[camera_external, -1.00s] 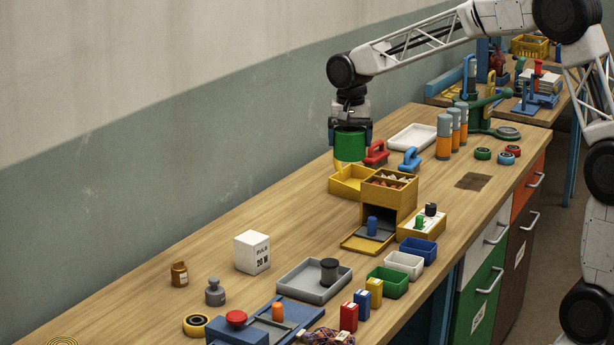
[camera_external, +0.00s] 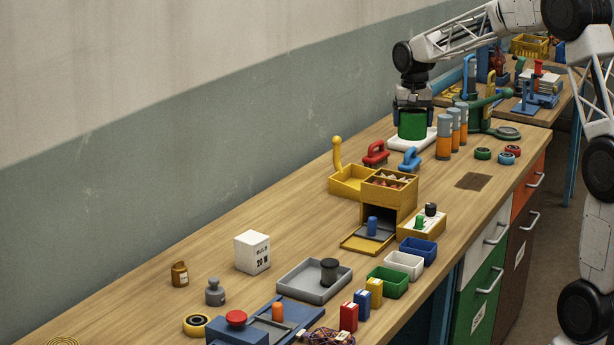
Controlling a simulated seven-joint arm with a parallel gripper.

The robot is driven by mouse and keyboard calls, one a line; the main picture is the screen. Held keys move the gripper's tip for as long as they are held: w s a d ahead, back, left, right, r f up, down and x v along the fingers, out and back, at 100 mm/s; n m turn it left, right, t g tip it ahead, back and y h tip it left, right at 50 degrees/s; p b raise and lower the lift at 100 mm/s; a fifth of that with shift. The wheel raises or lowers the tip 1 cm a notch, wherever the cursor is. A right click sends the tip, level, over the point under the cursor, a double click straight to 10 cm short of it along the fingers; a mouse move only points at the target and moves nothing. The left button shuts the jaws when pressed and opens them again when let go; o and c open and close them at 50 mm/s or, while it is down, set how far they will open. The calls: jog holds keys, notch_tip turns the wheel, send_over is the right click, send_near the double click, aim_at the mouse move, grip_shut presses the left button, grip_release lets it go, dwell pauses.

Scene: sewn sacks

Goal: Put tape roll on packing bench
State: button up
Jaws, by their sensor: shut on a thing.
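My gripper (camera_external: 413,106) is shut on a green cylinder (camera_external: 412,125), held upright at or just above the white tray (camera_external: 405,143) toward the back of the wooden bench (camera_external: 300,215). I cannot tell whether the cylinder touches the tray. Several ring-shaped rolls lie on this bench: a yellow one with a dark centre (camera_external: 197,325) at the front left, and green (camera_external: 482,153), blue (camera_external: 505,158) and red (camera_external: 513,150) ones near the right edge. I cannot tell which is the tape roll. A second bench (camera_external: 545,108) stands behind, at the upper right.
Orange-and-grey cylinders (camera_external: 444,138) stand just right of the held cylinder. Red (camera_external: 376,154) and blue (camera_external: 409,160) handled items and a yellow box with a tall knob (camera_external: 351,182) stand nearer. The bench's left middle is clear.

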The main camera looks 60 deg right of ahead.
jog(key=s+d, duration=0.2)
jog(key=d, duration=0.2)
notch_tip(320, 180, down, 11)
jog(key=shift+a, duration=0.1)
jog(key=shift+f, duration=3.1)
jog(key=shift+f, duration=0.1)
jog(key=shift+f, duration=1.8)
jog(key=shift+f, duration=0.1)
